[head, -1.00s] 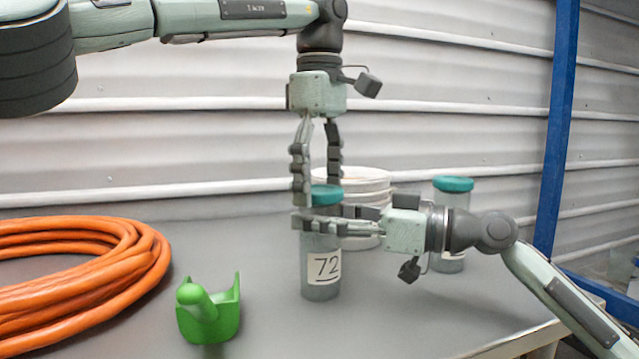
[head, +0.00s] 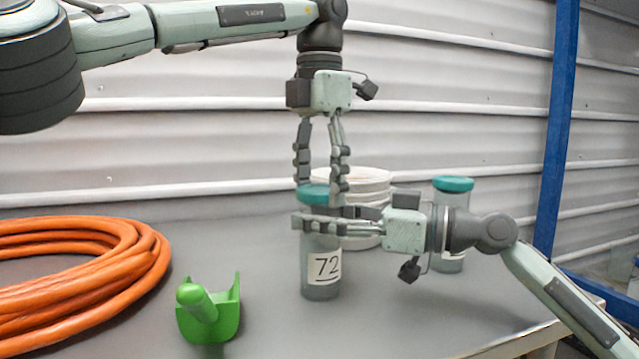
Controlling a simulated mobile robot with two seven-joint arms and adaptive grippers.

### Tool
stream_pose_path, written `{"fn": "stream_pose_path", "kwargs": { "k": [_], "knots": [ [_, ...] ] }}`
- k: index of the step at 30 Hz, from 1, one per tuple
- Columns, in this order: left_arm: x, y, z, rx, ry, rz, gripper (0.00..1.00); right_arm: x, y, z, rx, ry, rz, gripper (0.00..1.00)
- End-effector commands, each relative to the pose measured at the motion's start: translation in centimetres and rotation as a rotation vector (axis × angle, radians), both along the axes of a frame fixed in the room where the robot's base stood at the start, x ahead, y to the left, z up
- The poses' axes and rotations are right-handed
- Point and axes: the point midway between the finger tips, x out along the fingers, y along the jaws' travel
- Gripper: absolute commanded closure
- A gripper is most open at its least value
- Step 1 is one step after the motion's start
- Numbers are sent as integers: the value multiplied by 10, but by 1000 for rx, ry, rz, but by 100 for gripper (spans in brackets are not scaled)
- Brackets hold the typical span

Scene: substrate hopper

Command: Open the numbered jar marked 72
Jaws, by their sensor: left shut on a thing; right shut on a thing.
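The jar marked 72 (head: 321,281) stands upright on the grey table, with its label facing me. Its teal lid (head: 313,194) is on top. My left gripper (head: 322,192) points straight down from above and is shut on the lid, with a finger on either side. My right gripper (head: 302,222) comes in level from the right and is shut around the upper body of the jar, just below the lid. Its fingers hide part of the jar's upper wall.
A second teal-lidded jar (head: 453,185) stands behind my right arm, its label mostly hidden. White stacked buckets (head: 365,182) stand behind jar 72. A green scoop (head: 208,312) and a coiled orange hose (head: 85,270) lie to the left. A blue post (head: 556,130) rises at right.

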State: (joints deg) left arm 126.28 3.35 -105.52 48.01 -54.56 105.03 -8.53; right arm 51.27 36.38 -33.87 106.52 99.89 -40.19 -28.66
Motion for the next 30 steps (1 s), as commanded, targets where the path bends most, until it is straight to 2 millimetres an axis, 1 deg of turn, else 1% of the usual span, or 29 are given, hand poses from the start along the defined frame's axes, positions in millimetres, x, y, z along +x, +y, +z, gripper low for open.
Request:
{"fn": "stream_pose_path", "kwargs": {
  "k": [3, 8, 30],
  "knots": [
    [0, 0, 0, -1, 1, 296, 77, 0, 0, 0, 0, 0, 0, 100],
    [0, 0, 0, -1, 1, 710, 77, 0, 0, 0, 0, 0, 0, 100],
    [1, 0, 1, 0, -1, 2640, 77, 0, 0, 0, 0, 0, 0, 100]
  ]
}}
